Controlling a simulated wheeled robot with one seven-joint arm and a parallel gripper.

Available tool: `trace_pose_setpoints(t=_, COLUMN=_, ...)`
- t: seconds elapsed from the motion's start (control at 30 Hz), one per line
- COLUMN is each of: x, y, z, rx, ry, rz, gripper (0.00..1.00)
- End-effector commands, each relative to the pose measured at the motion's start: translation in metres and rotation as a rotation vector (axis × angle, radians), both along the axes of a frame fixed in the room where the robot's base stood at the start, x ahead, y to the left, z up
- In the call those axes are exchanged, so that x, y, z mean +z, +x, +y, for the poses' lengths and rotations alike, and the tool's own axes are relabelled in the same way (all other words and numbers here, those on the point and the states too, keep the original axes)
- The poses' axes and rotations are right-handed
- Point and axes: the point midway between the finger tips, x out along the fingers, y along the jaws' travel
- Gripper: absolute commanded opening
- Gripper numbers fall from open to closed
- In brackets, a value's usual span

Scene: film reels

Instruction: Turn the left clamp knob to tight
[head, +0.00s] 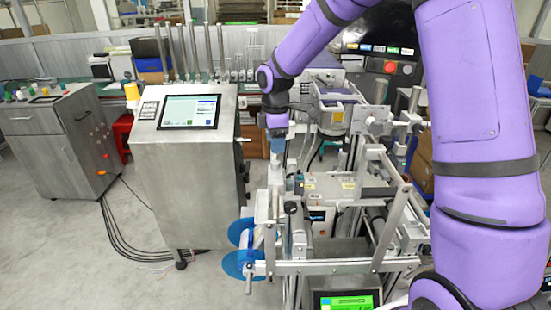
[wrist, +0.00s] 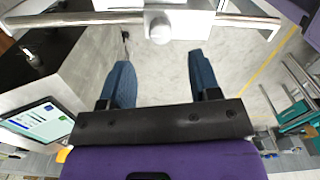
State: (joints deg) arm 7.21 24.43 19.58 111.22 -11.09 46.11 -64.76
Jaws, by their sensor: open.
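In the wrist view, my gripper (wrist: 160,60) shows two blue fingers spread apart with nothing between them. A rounded light-grey knob (wrist: 160,28) sits ahead of the gap, roughly centred, against a pale block and a horizontal metal rod. The knob is beyond the fingertips, not between them. I cannot tell for sure that it is the left clamp knob. In the head view, my gripper (head: 277,150) is small and points down over the left side of the metal frame machine (head: 330,267). The knob cannot be made out clearly there.
Blue film reels (head: 240,232) hang at the machine's lower left. A steel cabinet with a touchscreen (head: 190,111) stands close to its left. Upright posts and rails crowd the frame (head: 395,215). A green-lit screen (head: 346,301) is at the front. Grey floor lies open at left.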

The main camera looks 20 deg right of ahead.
Motion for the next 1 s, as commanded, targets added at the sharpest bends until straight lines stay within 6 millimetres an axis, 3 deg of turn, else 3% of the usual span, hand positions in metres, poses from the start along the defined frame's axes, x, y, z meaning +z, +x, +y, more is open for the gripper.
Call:
trace_pose_setpoints(t=0.4, x=-0.057, y=-0.001, z=0.0, rx=0.0, ry=0.0, rz=0.004, gripper=0.57)
trace_pose_setpoints(t=0.6, x=-0.069, y=0.0, z=0.0, rx=0.0, ry=0.0, rz=0.001, gripper=0.57)
trace_pose_setpoints(t=0.87, x=-0.07, y=0.0, z=0.0, rx=0.0, ry=0.0, rz=0.0, gripper=0.57)
trace_pose_setpoints(t=1.0, x=-0.07, y=0.0, z=0.0, rx=0.0, ry=0.0, rz=0.0, gripper=0.27)
